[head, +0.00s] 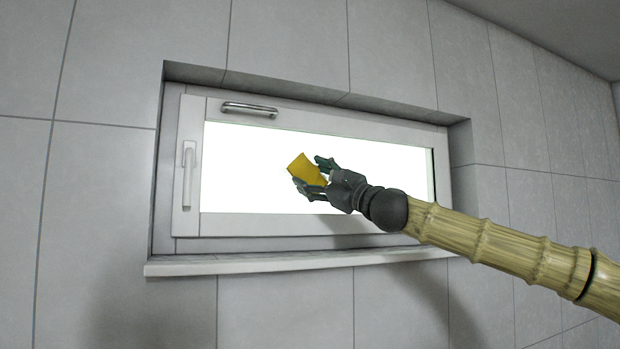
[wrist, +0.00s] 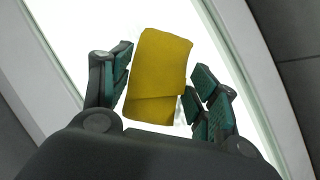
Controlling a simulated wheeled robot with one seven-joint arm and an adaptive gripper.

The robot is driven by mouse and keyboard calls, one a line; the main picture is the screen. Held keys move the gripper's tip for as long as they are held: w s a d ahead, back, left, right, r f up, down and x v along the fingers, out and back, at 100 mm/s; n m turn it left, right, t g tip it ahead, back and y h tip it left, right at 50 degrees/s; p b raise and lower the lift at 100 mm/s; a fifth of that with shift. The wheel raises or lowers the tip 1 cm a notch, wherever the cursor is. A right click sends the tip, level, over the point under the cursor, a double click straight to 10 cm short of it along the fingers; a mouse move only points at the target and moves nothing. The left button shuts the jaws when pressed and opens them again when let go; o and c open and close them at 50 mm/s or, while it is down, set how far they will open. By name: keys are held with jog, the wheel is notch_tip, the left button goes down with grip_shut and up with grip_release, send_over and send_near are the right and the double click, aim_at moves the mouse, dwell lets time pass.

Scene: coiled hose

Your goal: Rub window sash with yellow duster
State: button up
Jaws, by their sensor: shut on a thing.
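The yellow duster (head: 305,169) is a folded cloth, held between the fingers of my gripper (head: 318,176). In the wrist view the duster (wrist: 158,75) stands between the two green-padded fingers of my gripper (wrist: 162,88) and sticks out past their tips. The window sash (head: 193,135) is a white frame around a bright pane, set in a tiled wall recess. In the head view my gripper and the duster overlap the middle of the pane. I cannot tell whether the duster touches the sash or the glass.
A white handle (head: 187,176) sits on the sash's left side. A metal bar handle (head: 249,109) is on its top left. A white sill (head: 300,261) juts out below. Grey tiled wall (head: 290,45) surrounds the recess. The sill looks bare.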

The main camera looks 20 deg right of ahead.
jog(key=d, duration=1.1)
jog(key=shift+w+d, duration=0.15)
jog(key=shift+w, duration=0.05)
dwell(0.9)
jog(key=shift+f, duration=0.1)
jog(key=shift+s+a+b, duration=0.15)
jog(key=shift+a+b, duration=2.6)
jog(key=shift+a, duration=1.85)
jog(key=shift+s+a+b, duration=0.15)
jog(key=shift+a+b, duration=2.15)
jog(key=shift+a, duration=2.7)
jog(key=shift+r+p, duration=1)
jog(key=shift+r, duration=0.4)
jog(key=shift+d+p, duration=0.65)
jog(key=shift+d, duration=3.35)
